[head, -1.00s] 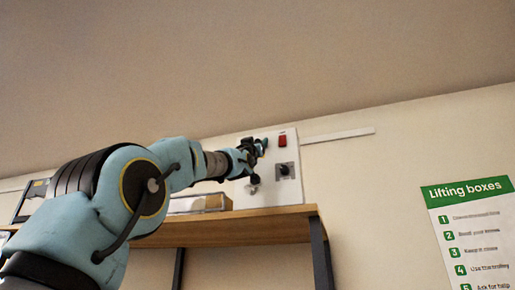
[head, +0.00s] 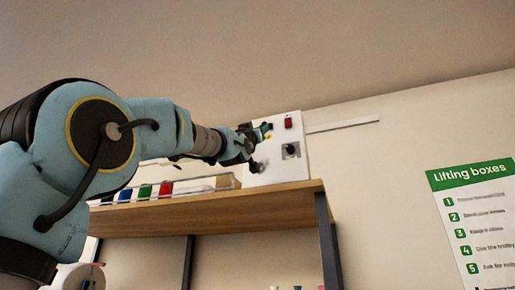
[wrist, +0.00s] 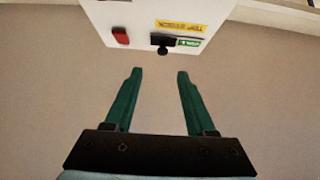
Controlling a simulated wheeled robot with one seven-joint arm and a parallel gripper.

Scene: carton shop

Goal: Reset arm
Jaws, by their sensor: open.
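My gripper (head: 262,133) is at the end of my stretched arm, in front of a white panel box (head: 287,171) on the wooden shelf. In the wrist view my gripper (wrist: 159,73) shows two green fingers spread apart with nothing between them. The white panel box (wrist: 150,12) lies beyond the fingertips, apart from them. It carries a red switch (wrist: 121,36), a black knob (wrist: 162,44) and yellow and green labels. In the head view the red switch (head: 288,122) and a dark dial (head: 291,150) show; my gripper hides part of the panel.
The wooden shelf (head: 240,200) has dark legs and runs under my arm. Several coloured items and a tray (head: 200,184) stand on it, left of the panel. A lifting-boxes poster (head: 475,215) hangs on the right wall.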

